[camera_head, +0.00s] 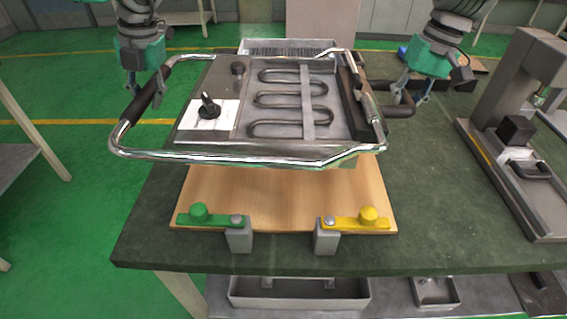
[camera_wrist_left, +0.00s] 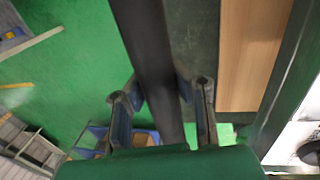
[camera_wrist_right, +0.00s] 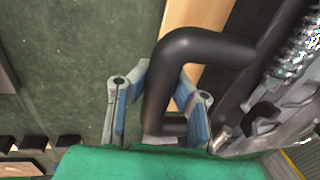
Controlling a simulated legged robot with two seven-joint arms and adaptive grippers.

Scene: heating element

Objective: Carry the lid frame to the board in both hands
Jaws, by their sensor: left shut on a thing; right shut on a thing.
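The lid frame (camera_head: 250,157) is a chrome tube frame around a metal tray with a dark looped heating element (camera_head: 290,100). It is held above the wooden board (camera_head: 290,195), covering the board's far part in the head view. My left gripper (camera_head: 140,90) is shut on the black grip at the frame's left side; its fingers flank the dark bar in the left wrist view (camera_wrist_left: 160,105). My right gripper (camera_head: 412,92) is shut on the black handle at the right side, with its fingers around the bent handle in the right wrist view (camera_wrist_right: 160,105).
The board lies on a dark green table (camera_head: 430,200). A green clamp (camera_head: 205,218) and a yellow clamp (camera_head: 360,221) sit at its front edge. A grey press-like machine (camera_head: 520,130) stands at the right. A grey tray (camera_head: 300,290) is below the table front.

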